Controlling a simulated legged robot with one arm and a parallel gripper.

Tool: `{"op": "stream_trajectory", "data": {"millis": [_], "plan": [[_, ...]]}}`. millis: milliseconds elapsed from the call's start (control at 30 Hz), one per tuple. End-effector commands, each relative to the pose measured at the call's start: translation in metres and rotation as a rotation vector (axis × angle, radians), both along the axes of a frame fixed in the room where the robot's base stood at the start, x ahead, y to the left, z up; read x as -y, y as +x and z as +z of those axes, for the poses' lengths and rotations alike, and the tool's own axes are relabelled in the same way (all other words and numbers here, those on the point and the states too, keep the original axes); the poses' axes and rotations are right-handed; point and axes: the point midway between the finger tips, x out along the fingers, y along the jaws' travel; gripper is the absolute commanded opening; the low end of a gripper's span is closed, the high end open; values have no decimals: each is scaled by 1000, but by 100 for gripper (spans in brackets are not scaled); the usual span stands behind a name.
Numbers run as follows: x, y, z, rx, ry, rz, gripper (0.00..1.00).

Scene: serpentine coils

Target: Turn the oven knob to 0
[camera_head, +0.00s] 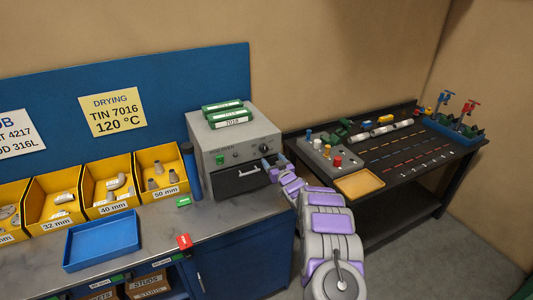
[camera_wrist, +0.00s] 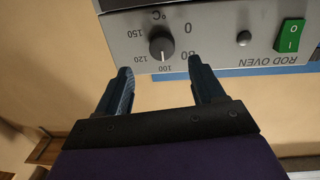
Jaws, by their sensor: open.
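The grey oven (camera_head: 236,150) stands on the left bench, with its front panel facing me. Its round black knob (camera_wrist: 161,44) shows upside down in the wrist view, ringed by marks 0, 80, 100, 120 and 150 °C. A light pointer line on the knob appears to face the 100 mark. The knob also shows in the head view (camera_head: 264,148). My gripper (camera_wrist: 161,66) is open, its two dark blue fingers apart just short of the knob, one toward each side. Nothing is between them. In the head view my gripper (camera_head: 274,165) is at the oven's right front.
A green switch (camera_wrist: 290,35) and a small round button (camera_wrist: 244,38) share the oven panel. Green-labelled boxes (camera_head: 225,112) lie on the oven. Yellow bins (camera_head: 104,190) and a blue tray (camera_head: 101,240) are left; a dark table (camera_head: 400,155) with parts is right.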

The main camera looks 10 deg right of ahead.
Motion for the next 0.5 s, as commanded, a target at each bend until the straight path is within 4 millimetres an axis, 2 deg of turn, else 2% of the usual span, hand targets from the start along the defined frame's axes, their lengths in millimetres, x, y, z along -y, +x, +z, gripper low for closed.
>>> {"op": "stream_trajectory", "data": {"millis": [500], "plan": [[-12, 43, 2, 5, -2, 2, 68]]}}
